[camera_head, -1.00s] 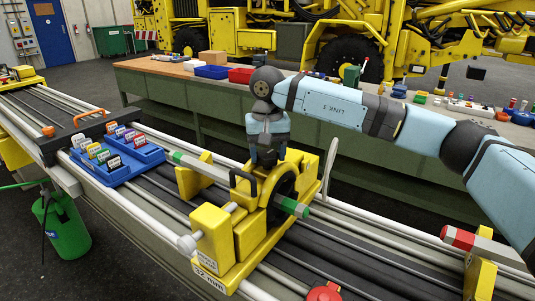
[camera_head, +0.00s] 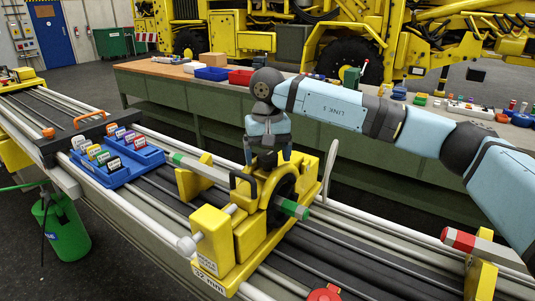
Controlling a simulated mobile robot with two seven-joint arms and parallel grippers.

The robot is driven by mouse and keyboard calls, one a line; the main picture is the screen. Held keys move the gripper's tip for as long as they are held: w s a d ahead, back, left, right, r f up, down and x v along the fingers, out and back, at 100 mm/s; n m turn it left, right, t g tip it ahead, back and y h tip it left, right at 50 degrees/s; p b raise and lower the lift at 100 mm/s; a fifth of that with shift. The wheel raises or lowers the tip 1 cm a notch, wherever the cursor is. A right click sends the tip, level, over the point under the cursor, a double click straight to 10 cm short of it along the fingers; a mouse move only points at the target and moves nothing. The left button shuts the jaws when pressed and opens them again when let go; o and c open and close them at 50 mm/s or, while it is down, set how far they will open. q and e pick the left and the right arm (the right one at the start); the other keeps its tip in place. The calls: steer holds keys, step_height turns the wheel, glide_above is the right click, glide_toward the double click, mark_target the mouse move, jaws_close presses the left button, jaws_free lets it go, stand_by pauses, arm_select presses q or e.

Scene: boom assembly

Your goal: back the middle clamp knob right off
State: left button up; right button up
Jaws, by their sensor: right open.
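The middle clamp (camera_head: 246,235) is a yellow block with a dark ring around a grey rod with a green end (camera_head: 291,208). A pale round knob (camera_head: 187,244) on a short shaft sticks out of its near left side. My left gripper does not show.
A blue tray (camera_head: 117,162) with coloured labelled pieces sits on the rails to the left. A thin grey lever (camera_head: 330,168) stands right of the clamp. A red-tipped bar (camera_head: 459,239) lies at the right. A long green bench (camera_head: 205,112) runs behind.

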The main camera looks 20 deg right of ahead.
mark_target(267, 155)
step_height(267, 155, up, 14)
stand_by(0.6)
steer(key=shift+f, duration=0.15)
